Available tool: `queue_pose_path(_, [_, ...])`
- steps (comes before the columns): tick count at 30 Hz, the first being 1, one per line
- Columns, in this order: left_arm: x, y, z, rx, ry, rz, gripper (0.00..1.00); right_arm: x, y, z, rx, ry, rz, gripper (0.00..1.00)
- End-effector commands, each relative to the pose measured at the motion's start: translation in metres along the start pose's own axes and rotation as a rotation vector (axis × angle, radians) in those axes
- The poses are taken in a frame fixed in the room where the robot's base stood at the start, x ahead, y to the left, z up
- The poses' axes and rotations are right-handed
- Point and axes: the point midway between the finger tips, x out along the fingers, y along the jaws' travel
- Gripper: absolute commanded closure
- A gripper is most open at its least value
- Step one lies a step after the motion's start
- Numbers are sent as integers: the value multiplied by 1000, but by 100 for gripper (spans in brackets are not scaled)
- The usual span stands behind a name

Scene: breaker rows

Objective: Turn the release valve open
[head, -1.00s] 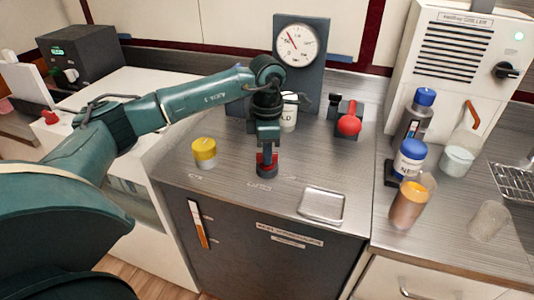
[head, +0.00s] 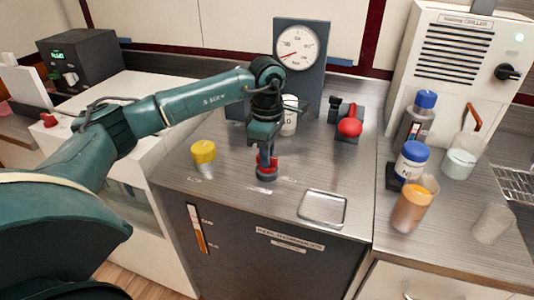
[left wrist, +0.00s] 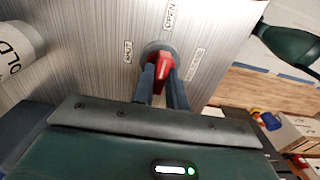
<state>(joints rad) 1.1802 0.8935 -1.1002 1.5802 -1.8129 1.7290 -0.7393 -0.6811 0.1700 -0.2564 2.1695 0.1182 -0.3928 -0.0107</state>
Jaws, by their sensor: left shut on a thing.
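The release valve (head: 266,172) is a small red handle on a round dark grey base, on the steel counter. My left gripper (head: 264,158) reaches down from above and is shut on the red handle. In the left wrist view, the handle (left wrist: 163,66) sits between the two fingers. Labels are printed around the base, one reading OPEN (left wrist: 171,15). The fingers hide part of the handle, so I cannot tell exactly which label it points at. The round gauge (head: 296,46) behind has its red needle pointing left and slightly down. My right gripper is not in view.
A yellow-capped jar (head: 203,157) stands left of the valve and a metal tray (head: 322,208) lies to its right. A red-knobbed device (head: 349,127) and a white canister (head: 289,115) stand behind. Bottles crowd the right counter.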

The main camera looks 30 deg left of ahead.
Motion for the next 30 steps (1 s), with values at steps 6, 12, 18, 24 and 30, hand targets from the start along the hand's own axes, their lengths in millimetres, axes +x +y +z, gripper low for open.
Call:
queue_pose_path(6, [-2,1,1,3,-4,6,100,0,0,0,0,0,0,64])
queue_pose_path(12, [-1,1,0,2,-2,4,69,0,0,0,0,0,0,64])
queue_pose_path(18, [-1,0,0,1,-1,2,64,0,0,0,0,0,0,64])
queue_pose_path(24, [-6,0,0,1,-1,2,64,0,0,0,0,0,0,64])
queue_pose_path(30, [-41,1,1,2,-2,7,64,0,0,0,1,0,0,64])
